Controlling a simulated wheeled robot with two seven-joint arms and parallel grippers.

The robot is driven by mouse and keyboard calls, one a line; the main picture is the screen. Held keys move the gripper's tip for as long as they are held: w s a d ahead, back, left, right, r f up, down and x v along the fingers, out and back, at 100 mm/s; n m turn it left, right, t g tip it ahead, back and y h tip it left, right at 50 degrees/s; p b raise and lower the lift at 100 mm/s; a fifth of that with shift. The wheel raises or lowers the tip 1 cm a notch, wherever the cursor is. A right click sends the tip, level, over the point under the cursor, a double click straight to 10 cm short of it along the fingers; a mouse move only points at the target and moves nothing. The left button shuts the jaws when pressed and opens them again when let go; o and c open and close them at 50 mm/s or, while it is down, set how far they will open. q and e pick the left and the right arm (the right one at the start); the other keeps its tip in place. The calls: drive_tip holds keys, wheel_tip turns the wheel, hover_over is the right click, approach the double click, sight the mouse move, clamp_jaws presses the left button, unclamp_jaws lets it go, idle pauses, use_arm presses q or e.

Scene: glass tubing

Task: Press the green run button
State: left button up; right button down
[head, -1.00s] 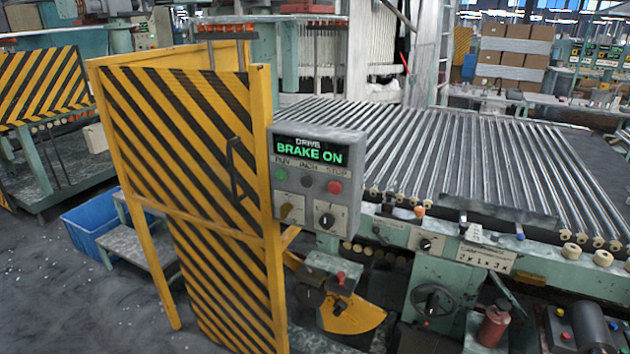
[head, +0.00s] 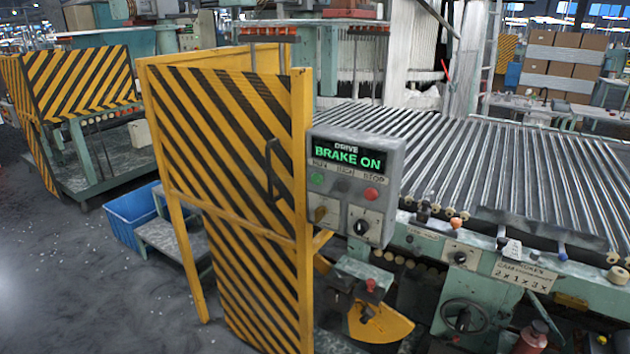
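The green run button (head: 317,179) is on the upright face of a grey control box (head: 349,186), at its left under a small worn label. A grey button (head: 342,186) sits beside it, and a red stop button (head: 371,194) is at the right. The box's display (head: 348,156) reads "DRIVE BRAKE ON" in green. Neither of my grippers shows in the head view.
A yellow-and-black striped guard door (head: 235,180) with a dark handle (head: 273,170) stands left of the box. A bed of metal rollers (head: 480,165) lies behind and right. A blue crate (head: 135,213) and a grey step (head: 172,240) stand at the left. Open floor (head: 80,290) lies lower left.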

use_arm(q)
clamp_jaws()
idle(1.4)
